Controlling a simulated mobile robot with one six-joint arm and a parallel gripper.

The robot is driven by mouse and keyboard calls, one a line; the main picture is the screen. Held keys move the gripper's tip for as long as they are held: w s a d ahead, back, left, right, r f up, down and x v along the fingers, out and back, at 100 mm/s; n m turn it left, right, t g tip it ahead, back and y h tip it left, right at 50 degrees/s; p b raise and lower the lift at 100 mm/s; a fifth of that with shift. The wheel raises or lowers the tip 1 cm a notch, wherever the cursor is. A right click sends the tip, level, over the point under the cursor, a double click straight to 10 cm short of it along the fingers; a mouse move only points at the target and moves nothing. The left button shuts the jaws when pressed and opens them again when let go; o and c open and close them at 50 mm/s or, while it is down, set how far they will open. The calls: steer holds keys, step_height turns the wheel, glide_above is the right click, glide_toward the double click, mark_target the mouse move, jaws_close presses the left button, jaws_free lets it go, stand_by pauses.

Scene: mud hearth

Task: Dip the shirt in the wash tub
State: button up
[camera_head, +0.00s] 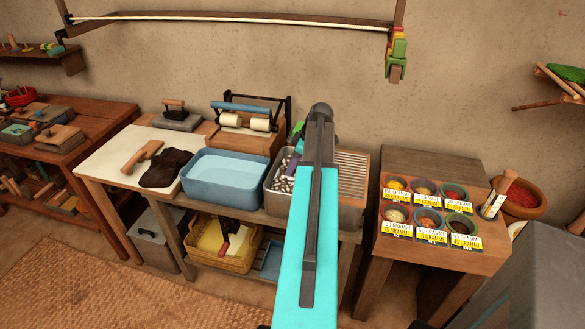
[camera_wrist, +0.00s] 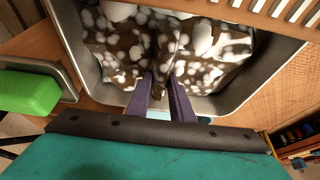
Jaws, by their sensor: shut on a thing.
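A brown cloth with white blotches, likely the shirt (camera_wrist: 130,48), lies bunched in a grey metal tub (camera_wrist: 88,62) in the wrist view. My gripper (camera_wrist: 164,82) is shut on a fold at the cloth's near edge, low inside the tub's near wall. I cannot tell whether the blotches are pattern or suds.
A dark crumpled cloth (camera_head: 167,169) and a wooden block (camera_head: 143,156) lie on the white-topped table at left. A roller wringer (camera_head: 252,122) stands behind the tubs. A ribbed board (camera_head: 349,175) is right of the grey tub. A green block (camera_wrist: 28,93) lies left of my gripper.

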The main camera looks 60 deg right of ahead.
step_height(320, 180, up, 14)
steer(key=p, duration=0.6)
steer(key=shift+f+p, duration=0.15)
steer(key=shift+p, duration=0.15)
stand_by(0.7)
steer(key=w+a+r+m+b, duration=0.1)
steer(key=w+a+r, duration=0.1)
steer(key=w+a, duration=1)
steer(key=w+a+r+m, duration=0.1)
steer(key=w+a+r, duration=0.1)
steer(key=w+a, duration=1)
steer(key=w+a+r, duration=0.1)
steer(key=a+r, duration=0.1)
steer(key=a, duration=1.5)
steer(key=w+a+r+m+h+b, duration=0.1)
steer(key=a, duration=1.7)
steer(key=shift+w+r+m, duration=0.3)
steer(key=shift+w+r, duration=0.05)
steer(key=shift+r, duration=0.05)
steer(key=shift+d, duration=0.1)
